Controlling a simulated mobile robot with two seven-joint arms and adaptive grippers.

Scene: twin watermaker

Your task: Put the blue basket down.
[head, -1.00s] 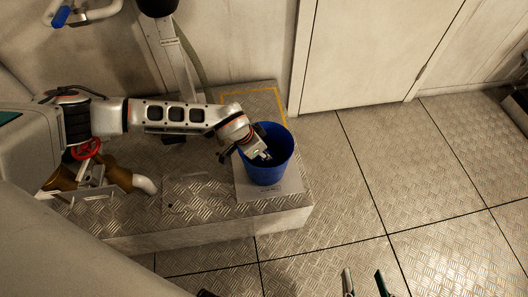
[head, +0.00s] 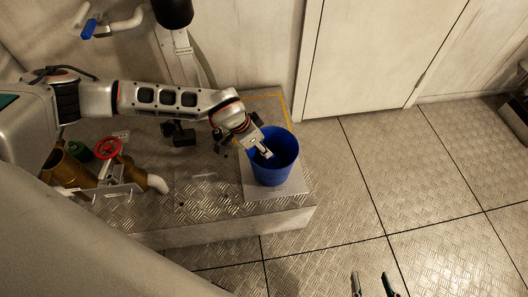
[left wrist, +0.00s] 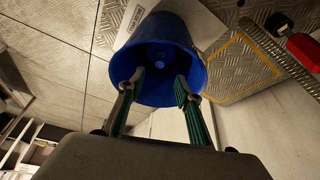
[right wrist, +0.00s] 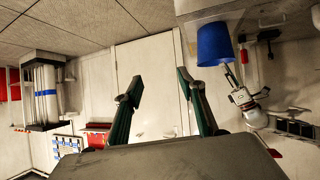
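The blue basket (head: 275,168) stands upright on a white plate (head: 288,190) on the metal step. It fills the top middle of the left wrist view (left wrist: 158,40) and also shows in the right wrist view (right wrist: 213,45). My left gripper (head: 266,153) is at the basket's mouth, by its left rim. In the left wrist view its fingers (left wrist: 160,80) are spread apart, with the basket's opening visible between them. I cannot tell whether a finger touches the rim. My right gripper (head: 371,274) is open and empty, away from the basket; its fingers show apart in its wrist view (right wrist: 160,88).
Brass pipework with a red valve wheel (head: 109,148) stands left on the step, under my left arm. A yellow line (head: 265,96) marks the step's back corner. A closed door (head: 370,50) is behind. The tiled floor (head: 400,170) to the right is clear.

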